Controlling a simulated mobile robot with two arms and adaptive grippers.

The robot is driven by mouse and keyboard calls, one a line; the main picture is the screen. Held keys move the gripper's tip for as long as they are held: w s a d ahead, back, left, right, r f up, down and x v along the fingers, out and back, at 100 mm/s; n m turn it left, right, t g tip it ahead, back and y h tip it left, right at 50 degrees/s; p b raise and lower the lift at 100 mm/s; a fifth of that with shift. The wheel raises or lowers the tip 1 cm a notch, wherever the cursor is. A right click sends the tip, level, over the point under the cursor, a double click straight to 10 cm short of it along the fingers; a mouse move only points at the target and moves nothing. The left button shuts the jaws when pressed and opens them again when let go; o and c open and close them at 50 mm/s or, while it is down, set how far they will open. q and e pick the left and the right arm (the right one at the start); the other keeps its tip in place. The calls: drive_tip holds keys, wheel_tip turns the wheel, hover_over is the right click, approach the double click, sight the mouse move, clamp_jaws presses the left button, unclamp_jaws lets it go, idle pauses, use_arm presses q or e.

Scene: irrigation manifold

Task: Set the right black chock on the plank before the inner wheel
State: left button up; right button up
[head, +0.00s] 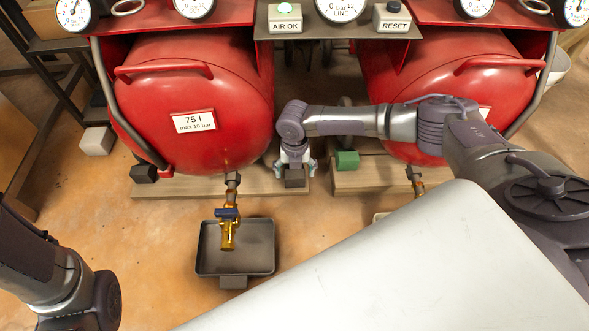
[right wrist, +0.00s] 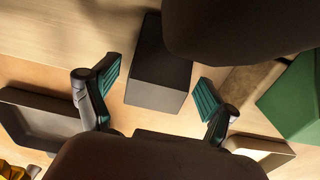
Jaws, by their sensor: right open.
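The right black chock (head: 294,177) is at the right end of the left plank (head: 235,188), in front of the left red tank. In the right wrist view the black chock (right wrist: 160,72) lies between the two teal-padded fingers. My right gripper (head: 296,165) points down over it. Its fingers (right wrist: 160,90) are apart, with a gap visible on each side of the chock. A dark rounded shape (right wrist: 240,25) beyond the chock may be the inner wheel, but I cannot tell. In the head view the wheel is hidden. Only my left arm's links show, not its fingers.
Another black chock (head: 144,173) sits at the plank's left end. A green chock (head: 347,160) is on the right plank (head: 372,181). A dark drip tray (head: 235,268) stands on the floor under a brass valve (head: 229,234). Red tanks (head: 195,100) stand close above the planks.

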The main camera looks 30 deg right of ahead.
wheel_tip(320, 180, up, 8)
drive_tip(key=p, duration=0.6)
drive_tip(key=shift+r, duration=0.2)
drive_tip(key=shift+f, duration=0.1)
